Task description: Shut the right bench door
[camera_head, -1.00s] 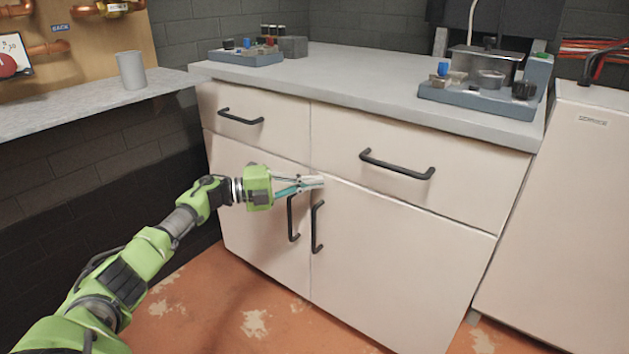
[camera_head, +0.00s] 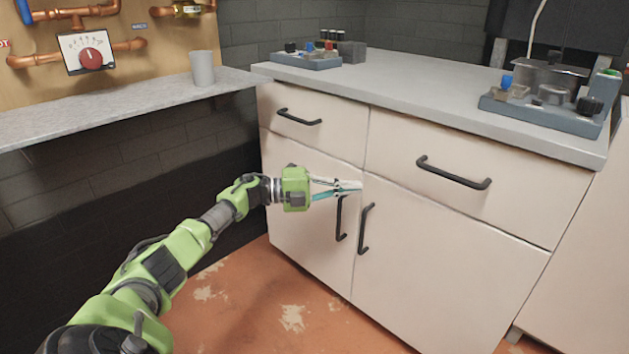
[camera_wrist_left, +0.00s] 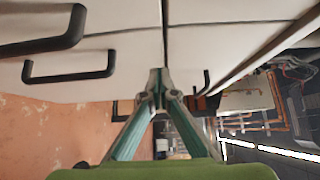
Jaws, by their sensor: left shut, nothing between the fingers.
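The right bench door (camera_head: 430,270) is a cream panel under the right drawer, with a black vertical handle (camera_head: 365,229) near its left edge. It looks flush with the bench front. The left door (camera_head: 305,225) beside it also looks flush, with its own black handle (camera_head: 341,218). My left gripper (camera_head: 358,186) is shut and empty, its tips close to the seam between the doors, just above the handles. I cannot tell whether the tips touch the front. In the left wrist view, the fingertips (camera_wrist_left: 158,85) meet in front of the cream panels. My right gripper is not in view.
The grey worktop (camera_head: 440,95) carries trays of small parts at the back left (camera_head: 307,60) and right (camera_head: 545,112). A stone shelf (camera_head: 120,100) with a grey cup (camera_head: 203,68) stands at left. The worn orange floor (camera_head: 250,310) in front is clear.

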